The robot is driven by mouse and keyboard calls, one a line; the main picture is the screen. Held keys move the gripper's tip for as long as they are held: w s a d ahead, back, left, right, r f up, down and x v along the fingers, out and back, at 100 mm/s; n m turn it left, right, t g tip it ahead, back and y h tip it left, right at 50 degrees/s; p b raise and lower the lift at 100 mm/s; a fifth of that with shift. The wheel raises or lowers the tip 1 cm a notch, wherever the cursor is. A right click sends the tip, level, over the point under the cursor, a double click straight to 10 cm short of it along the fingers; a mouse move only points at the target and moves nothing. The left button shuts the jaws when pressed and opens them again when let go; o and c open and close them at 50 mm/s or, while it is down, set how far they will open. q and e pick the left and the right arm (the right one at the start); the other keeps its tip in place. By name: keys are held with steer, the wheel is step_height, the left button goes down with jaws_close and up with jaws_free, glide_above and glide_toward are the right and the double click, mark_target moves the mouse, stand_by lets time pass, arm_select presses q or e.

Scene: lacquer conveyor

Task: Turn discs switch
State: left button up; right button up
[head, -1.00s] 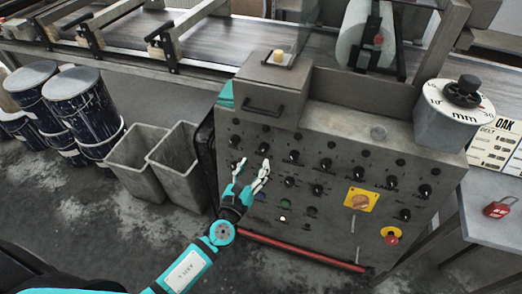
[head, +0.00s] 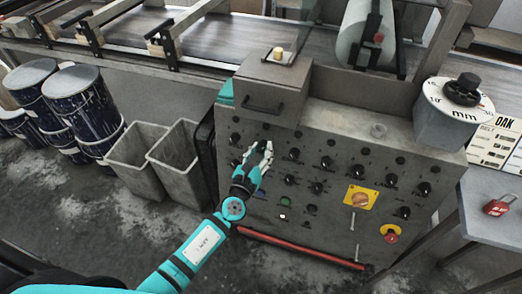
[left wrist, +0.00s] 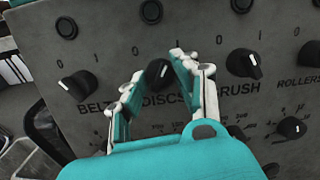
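The discs switch (left wrist: 159,72) is a black rotary knob with a small white mark, above the word DISCS on the grey control panel (head: 320,240). In the head view the same gripper (head: 261,150) is at the panel's upper left and hides the knob. The belt switch (left wrist: 76,86) is to its left and the brush switch (left wrist: 245,63) to its right. My right gripper is not in view.
The rollers knob (left wrist: 292,127) and several other knobs sit close by. A yellow switch plate (head: 361,197) and a red emergency button (head: 391,238) are further right. A red bar (head: 300,249) runs along the panel's bottom. Two grey bins (head: 180,160) stand left.

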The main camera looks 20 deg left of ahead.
arm_select(q)
jaws_close()
steer(key=shift+f+n+y+b, duration=0.1)
steer(key=shift+n+y+b, duration=0.3)
steer(key=shift+n, duration=0.7)
steer(key=n+b, duration=0.1)
steer(key=n, duration=0.3)
steer(key=shift+d+y+b, duration=0.1)
steer(key=shift+y+b, duration=0.2)
steer(key=shift+y, duration=0.1)
steer(key=n+y+b, duration=0.1)
steer(key=n, duration=0.3)
steer(key=shift+n, duration=0.4)
steer(key=shift+d+n+g, duration=0.1)
steer(key=shift+n+g, duration=0.2)
steer(key=shift+n, duration=1)
